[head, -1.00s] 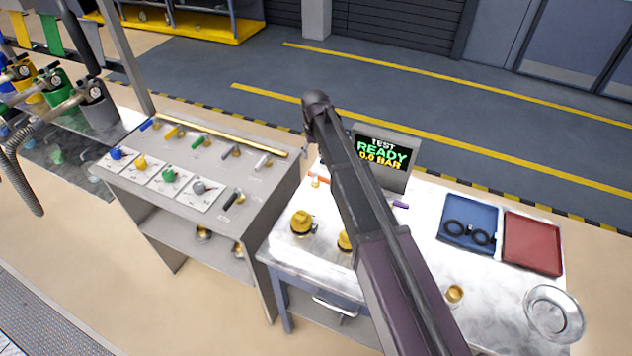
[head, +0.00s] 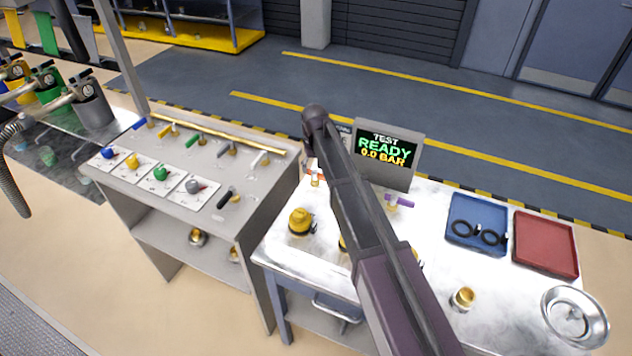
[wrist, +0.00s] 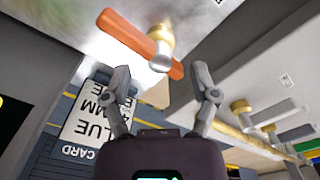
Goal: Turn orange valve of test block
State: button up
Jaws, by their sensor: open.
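The orange valve handle (wrist: 140,42) shows large in the wrist view, a bar on a brass stem (wrist: 161,40). My gripper (wrist: 165,75) is open, its two fingers apart, with the right part of the handle and the stem's end cap between and just beyond the fingertips. I cannot tell whether they touch. In the head view the orange handle (head: 314,174) is small, at the left of the test display (head: 386,158), which reads READY 0.0 BAR. My arm covers part of the test block there, and my gripper is hidden.
Brass fittings (head: 301,222) stand on the white bench (head: 430,240), with a blue tray (head: 476,222), a red tray (head: 545,243) and a metal dish (head: 574,318). A grey valve stand (head: 262,195) is at the left.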

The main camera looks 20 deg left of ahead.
aim_at(315, 171)
jog(key=shift+f+b, duration=1.75)
jog(key=shift+f, duration=0.25)
